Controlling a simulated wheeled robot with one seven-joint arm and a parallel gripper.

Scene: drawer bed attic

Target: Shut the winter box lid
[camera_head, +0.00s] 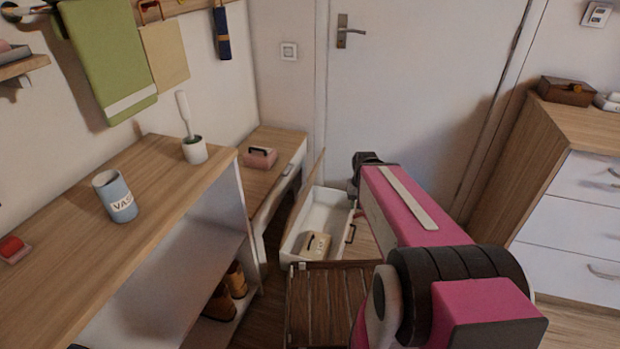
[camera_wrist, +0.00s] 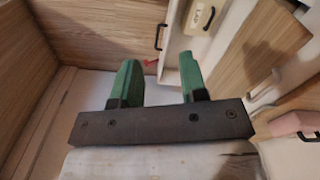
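A white box (camera_head: 325,216) stands on the floor by the door, open at the top, with a dark handle on its side. A wooden panel that looks like its lid (camera_head: 305,188) stands raised and tilted at its left side. A beige item with a dark handle (camera_head: 316,243) lies inside the box. In the wrist view the box's white wall (camera_wrist: 172,38) and the raised panel (camera_wrist: 242,40) show beyond my gripper (camera_wrist: 160,62). Its two green fingers are apart with nothing between them. In the head view my pink arm hides the gripper's fingers.
A dark slatted wooden piece (camera_head: 330,300) is in front of the box. A low wooden bench (camera_head: 262,180) with a pink box (camera_head: 260,158) on it stands left of the lid. A shelf unit (camera_head: 150,185) is at left, a drawer chest (camera_head: 570,215) at right, and a closed door (camera_head: 410,110) behind.

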